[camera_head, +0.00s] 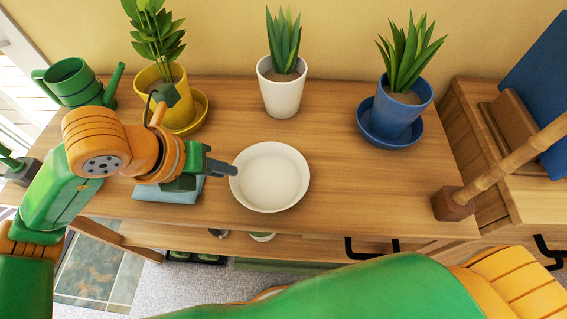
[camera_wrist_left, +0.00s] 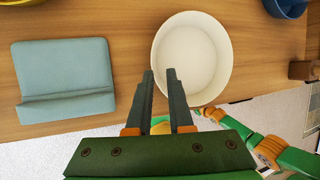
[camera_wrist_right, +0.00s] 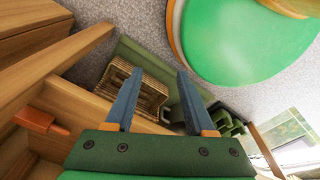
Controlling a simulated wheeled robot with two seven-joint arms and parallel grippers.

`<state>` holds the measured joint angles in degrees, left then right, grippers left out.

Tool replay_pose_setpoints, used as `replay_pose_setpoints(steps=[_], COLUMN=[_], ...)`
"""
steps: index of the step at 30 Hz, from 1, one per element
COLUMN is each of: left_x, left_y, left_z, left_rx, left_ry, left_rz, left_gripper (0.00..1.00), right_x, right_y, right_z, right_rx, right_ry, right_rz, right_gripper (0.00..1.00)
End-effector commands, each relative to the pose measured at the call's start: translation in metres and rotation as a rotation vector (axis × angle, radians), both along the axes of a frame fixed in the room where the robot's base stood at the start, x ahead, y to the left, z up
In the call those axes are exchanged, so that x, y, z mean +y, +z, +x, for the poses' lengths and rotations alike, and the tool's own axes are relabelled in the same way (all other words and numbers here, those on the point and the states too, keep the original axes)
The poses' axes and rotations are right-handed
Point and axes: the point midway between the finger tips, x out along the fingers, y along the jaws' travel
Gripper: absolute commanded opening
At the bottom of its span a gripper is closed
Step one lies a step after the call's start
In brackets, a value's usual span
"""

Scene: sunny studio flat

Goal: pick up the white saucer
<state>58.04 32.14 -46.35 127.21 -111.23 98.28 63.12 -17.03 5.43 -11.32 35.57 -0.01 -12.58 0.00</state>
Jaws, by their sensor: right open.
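The white saucer (camera_head: 270,177) lies on the wooden tabletop, near its front edge, a round shallow dish with a raised rim and nothing in it. It also shows in the left wrist view (camera_wrist_left: 192,58). My left gripper (camera_head: 234,170) is at the saucer's left rim. In the left wrist view its fingers (camera_wrist_left: 160,72) are a little apart, one beside the rim and one overlapping the dish; I cannot tell whether they touch it. My right gripper (camera_wrist_right: 161,72) is open and empty, pointing down towards the floor area, away from the saucer.
A light blue object (camera_wrist_left: 63,78) lies left of the saucer. Behind stand a yellow pot (camera_head: 168,100), a white pot (camera_head: 281,92), a blue pot (camera_head: 398,110) and a green watering can (camera_head: 75,82). A wooden post (camera_head: 510,160) rises at right. Tabletop right of the saucer is clear.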

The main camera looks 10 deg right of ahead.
Motion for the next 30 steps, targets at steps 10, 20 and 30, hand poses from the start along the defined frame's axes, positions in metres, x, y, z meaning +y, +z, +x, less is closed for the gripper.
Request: replay_pose_setpoints(steps=[10, 20, 30], left_x=[-0.02, -0.02, -0.02], left_y=[-0.046, -0.045, -0.045], left_z=[0.016, 0.016, 0.016], left_rx=[0.0, 0.001, 0.001], left_ry=[-0.003, -0.003, -0.004], left_rz=[-0.001, -0.002, -0.003], left_gripper=[0.19, 0.0, 0.0], right_x=[0.015, 0.011, 0.008], right_y=[0.004, 0.004, 0.004], right_z=[-0.003, -0.003, -0.003], right_rx=[0.005, 0.005, 0.005], right_ry=[-0.004, -0.002, -0.002], right_rz=[0.024, 0.018, 0.012], right_gripper=[0.55, 0.55, 0.55])
